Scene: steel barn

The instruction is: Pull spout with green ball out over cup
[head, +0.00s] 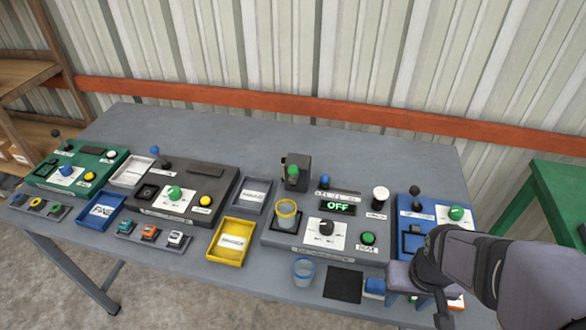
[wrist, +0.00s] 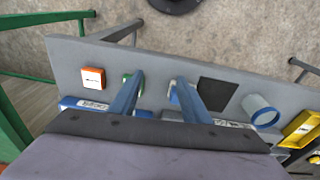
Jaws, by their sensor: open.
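In the head view, a green ball (head: 293,170) sits on the front of a dark upright block (head: 302,161), the likely spout, at the back left of the grey console. A cup with a yellow rim (head: 286,220) stands on the console in front of it. A second, bluish cup (head: 303,272) stands on the table in front of the console; it also shows in the wrist view (wrist: 260,112). My gripper (head: 416,303) is at the table's front right, well away from the green ball. Its blue fingers (wrist: 159,78) are apart with nothing held, above small blocks.
A black square (head: 343,284) and a blue block (head: 373,286) lie left of my gripper. An orange-and-white block (wrist: 93,78) and a green block (wrist: 132,84) lie near its fingers. The blue console (head: 438,212) stands behind it. A yellow tray (head: 231,242) lies further left.

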